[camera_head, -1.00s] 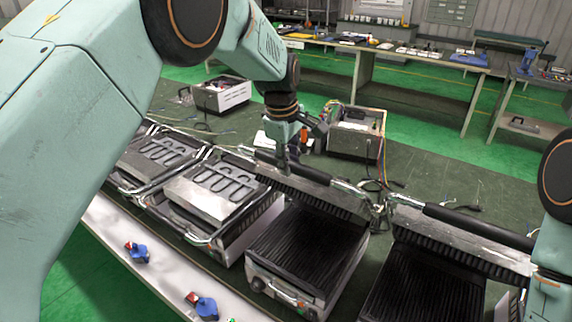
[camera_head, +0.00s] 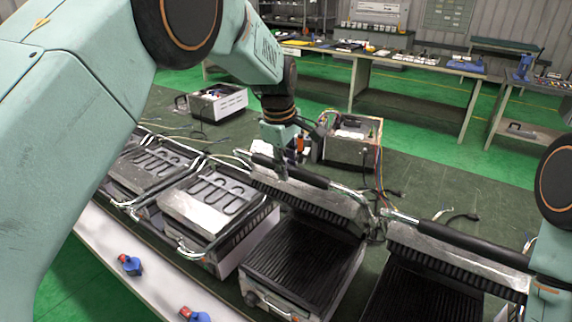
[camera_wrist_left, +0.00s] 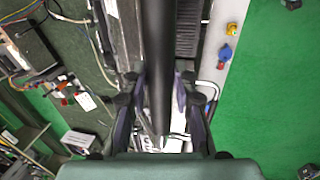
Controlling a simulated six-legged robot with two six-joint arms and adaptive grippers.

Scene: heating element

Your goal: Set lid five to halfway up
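Several contact grills stand in a row on a bench. The lid (camera_head: 318,201) of the middle grill stands partly raised over its ribbed black plate (camera_head: 302,253), with a black bar handle (camera_head: 308,178) along its top edge. No numbers show on the lids. My left gripper (camera_head: 284,166) points down at the left part of this handle. In the left wrist view the handle (camera_wrist_left: 158,50) runs between the two fingers (camera_wrist_left: 159,95), with narrow gaps seemingly on both sides, so the gripper looks open around it. My right gripper is out of view; part of my right arm shows at the right edge.
A neighbouring grill with a raised lid (camera_head: 455,248) stands at the right. Grills with exposed heating elements (camera_head: 205,200) stand at the left. Blue valves (camera_head: 130,264) lie on the white front strip. An open box of wires (camera_head: 350,145) and loose cables are behind.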

